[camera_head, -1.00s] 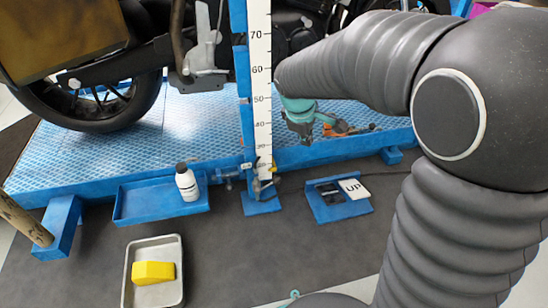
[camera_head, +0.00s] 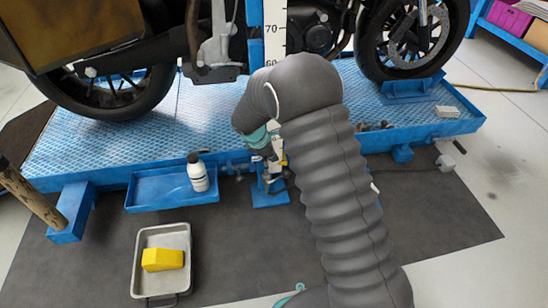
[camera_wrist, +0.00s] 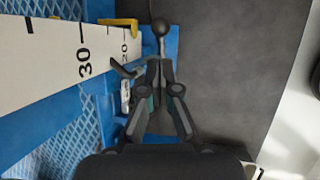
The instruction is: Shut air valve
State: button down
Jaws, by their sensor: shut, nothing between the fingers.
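My gripper (camera_wrist: 158,68) points down at the foot of the white ruler post, its dark fingers together with nothing between them. In the head view my gripper (camera_head: 270,165) is small and partly hidden by my arm. Metal valve fittings (camera_head: 240,170) show at the blue lift's front edge, left of the gripper. In the wrist view a grey lever (camera_wrist: 125,69) lies just left of the fingertips, and a dark round knob (camera_wrist: 160,27) on a rod stands beyond them. I cannot tell which of these is the air valve's handle, or whether lever and fingers touch.
The white ruler post (camera_wrist: 50,50) stands close left of the gripper. A blue tray (camera_head: 150,190) holds a white bottle (camera_head: 198,173). A metal tray (camera_head: 143,290) with a yellow block (camera_head: 163,260) lies on the dark mat (camera_head: 440,220). A motorcycle stands on the lift (camera_head: 60,150).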

aim_at(285, 172)
jog(key=b+x, duration=0.1)
jog(key=x, duration=1)
jog(key=shift+d+f, duration=0.1)
jog(key=shift+f, duration=0.05)
